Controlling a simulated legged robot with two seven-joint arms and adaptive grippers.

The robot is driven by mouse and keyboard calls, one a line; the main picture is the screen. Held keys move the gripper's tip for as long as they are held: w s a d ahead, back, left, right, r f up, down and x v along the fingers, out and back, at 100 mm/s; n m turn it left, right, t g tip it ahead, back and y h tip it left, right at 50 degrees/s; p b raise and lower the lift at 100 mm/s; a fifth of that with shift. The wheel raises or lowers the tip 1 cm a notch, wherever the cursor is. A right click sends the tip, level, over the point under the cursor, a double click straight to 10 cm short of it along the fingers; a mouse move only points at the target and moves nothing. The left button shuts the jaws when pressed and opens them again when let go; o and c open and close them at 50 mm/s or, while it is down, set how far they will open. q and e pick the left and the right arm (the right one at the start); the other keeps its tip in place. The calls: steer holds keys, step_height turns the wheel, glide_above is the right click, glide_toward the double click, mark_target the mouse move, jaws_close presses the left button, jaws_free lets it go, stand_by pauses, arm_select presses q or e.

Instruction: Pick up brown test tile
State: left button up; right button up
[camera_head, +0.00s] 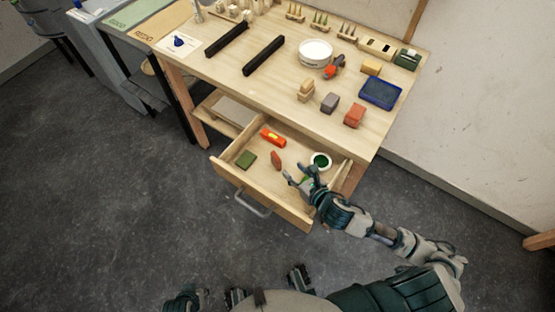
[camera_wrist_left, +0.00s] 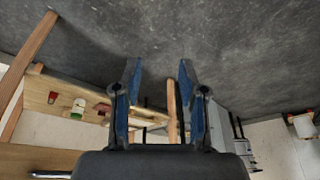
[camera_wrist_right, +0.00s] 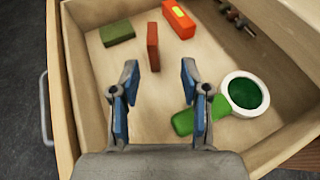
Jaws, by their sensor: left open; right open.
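A reddish-brown tile (camera_wrist_right: 153,46) stands on its narrow edge inside the open drawer; it also shows in the head view (camera_head: 276,160). My right gripper (camera_head: 300,178) is over the drawer, to the right of the tile in the head view. In the right wrist view this gripper (camera_wrist_right: 159,66) is open and empty, with the tile just beyond its fingertips, roughly in line with the gap. The tile's lower end is clear of the fingers. My left gripper (camera_wrist_left: 160,65) is open and empty in the left wrist view, away from the drawer.
The tabletop (camera_head: 225,85) above carries blocks, black bars and a blue tray (camera_head: 380,92).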

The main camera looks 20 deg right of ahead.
mark_target(280, 160)
steer(key=w+a, duration=0.1)
steer(key=w+f, duration=0.1)
steer(key=w, duration=0.1)
steer(key=w+a+b, duration=0.1)
steer(key=shift+w+a+f, duration=0.2)
steer(key=shift+a+f, duration=0.1)
steer(key=shift+f, duration=0.05)
steer(key=shift+w+a+f, duration=0.1)
steer(key=shift+w+a, duration=0.15)
steer(key=shift+w, duration=0.05)
steer(key=w+f+b, duration=0.1)
steer(key=w, duration=0.1)
steer(key=w+f, duration=0.1)
steer(key=shift+w+d+f+b, duration=0.1)
steer(key=shift+w+b, duration=0.25)
steer(key=shift+w, duration=0.3)
steer(key=shift+a, duration=0.6)
steer(key=c, duration=0.8)
arm_select(q)
steer(key=w+d+r+t+h, duration=0.1)
steer(key=w+d+r+t, duration=0.2)
steer(key=w+t, duration=0.3)
steer(key=shift+w+h, duration=0.4)
steer(key=shift+w, duration=1.8)
arm_select(e)
steer(key=shift+d, duration=0.45)
jaws_close()
